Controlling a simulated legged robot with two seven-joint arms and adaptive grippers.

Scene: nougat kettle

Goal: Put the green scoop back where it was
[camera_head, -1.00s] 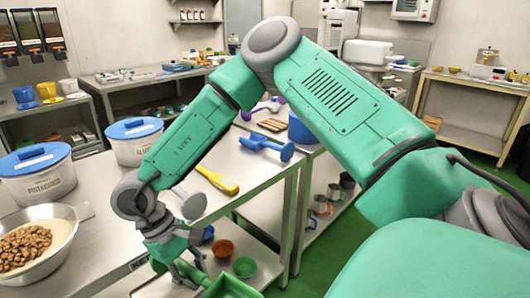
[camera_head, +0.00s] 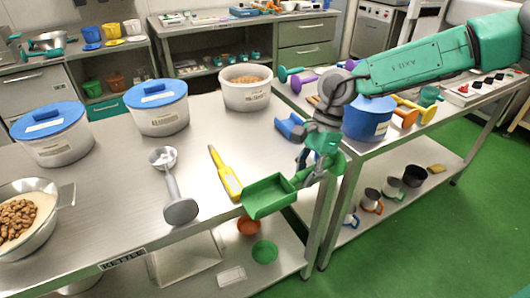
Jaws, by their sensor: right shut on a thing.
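The green scoop (camera_head: 268,196) is a rectangular open pan with a short handle. My right gripper (camera_head: 312,170) is shut on it at the handle end. The scoop is over the front right corner of the near steel table (camera_head: 120,205), close to its edge; whether it touches the top I cannot tell. The fingertips are partly hidden by the scoop and the wrist. My left gripper is not in view.
A yellow tool (camera_head: 225,174), a grey scoop (camera_head: 179,208) and a blue scoop (camera_head: 291,127) lie near the green one. Lidded tubs (camera_head: 158,110) line the back. Mid-table is partly clear.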

